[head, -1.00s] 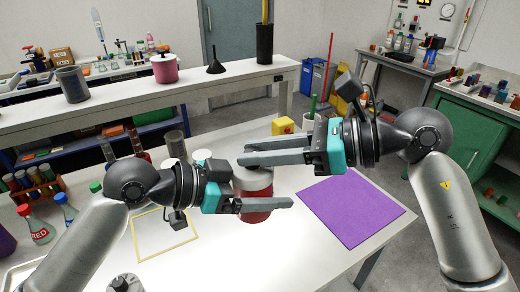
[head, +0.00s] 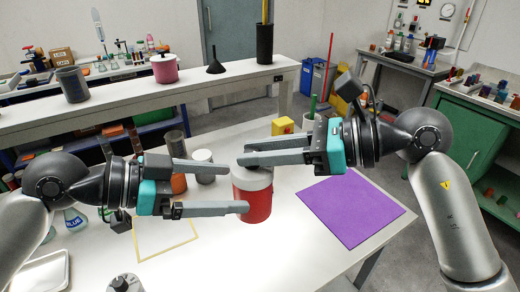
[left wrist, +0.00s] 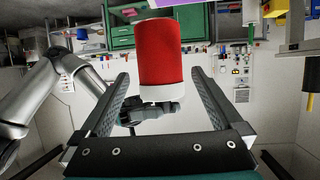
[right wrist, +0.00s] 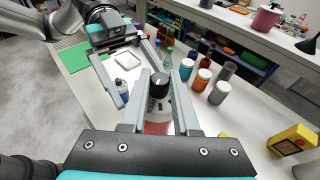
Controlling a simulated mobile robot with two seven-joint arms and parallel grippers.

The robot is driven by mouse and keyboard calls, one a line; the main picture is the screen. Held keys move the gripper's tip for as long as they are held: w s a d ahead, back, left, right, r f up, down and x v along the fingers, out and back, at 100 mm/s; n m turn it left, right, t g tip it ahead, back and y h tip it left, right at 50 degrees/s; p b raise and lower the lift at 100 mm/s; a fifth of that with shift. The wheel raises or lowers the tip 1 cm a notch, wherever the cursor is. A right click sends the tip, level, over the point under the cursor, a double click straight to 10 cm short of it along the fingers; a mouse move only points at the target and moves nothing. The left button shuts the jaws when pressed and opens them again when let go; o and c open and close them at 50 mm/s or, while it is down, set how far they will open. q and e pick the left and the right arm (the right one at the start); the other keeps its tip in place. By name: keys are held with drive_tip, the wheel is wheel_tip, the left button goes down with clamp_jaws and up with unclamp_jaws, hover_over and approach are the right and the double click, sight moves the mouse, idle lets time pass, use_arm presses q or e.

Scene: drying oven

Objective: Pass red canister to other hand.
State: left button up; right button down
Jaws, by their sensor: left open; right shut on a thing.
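A purple mat (head: 350,209) lies on the table to the right. A yellow square outline (head: 165,253) is at front left. Capped jars, including a grey one (head: 203,167), stand behind my left gripper. A pale tray (head: 42,271) lies at the left edge.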

sight(234, 188)
use_arm(q)
drive_tip(key=shift+v, duration=1.7)
drive_tip(key=s+d+f+n+g+h, duration=0.1)
drive_tip(key=s+f+n, duration=0.45)
drive_tip(key=f, duration=0.55)
drive_tip(key=s+d+f+n+g+h, duration=0.2)
drive_tip(key=s+f+n, duration=0.35)
drive_tip(key=f, duration=0.65)
drive_tip(key=s+a+f+n+y, duration=0.2)
drive_tip(key=s+f+n, duration=0.5)
drive_tip(key=s+f, duration=0.2)
drive_tip(key=s+a+f+n+y, duration=0.2)
drive_tip(key=s+f+n, duration=0.4)
drive_tip(key=s+f, duration=0.3)
drive_tip(key=s+a+f+m+g+y, duration=0.1)
drive_tip(key=a+f+m+y, duration=0.2)
drive_tip(key=f, duration=0.8)
drive_tip(key=s+a+f+m+g+y, duration=0.1)
drive_tip(key=a+f+m+y, duration=0.2)
drive_tip(key=f+m+y, duration=0.5)
drive_tip(key=shift+s+a+f+m, duration=0.2)
drive_tip(key=shift+s+f+m, duration=0.2)
drive_tip(key=shift+f+m, duration=1.1)
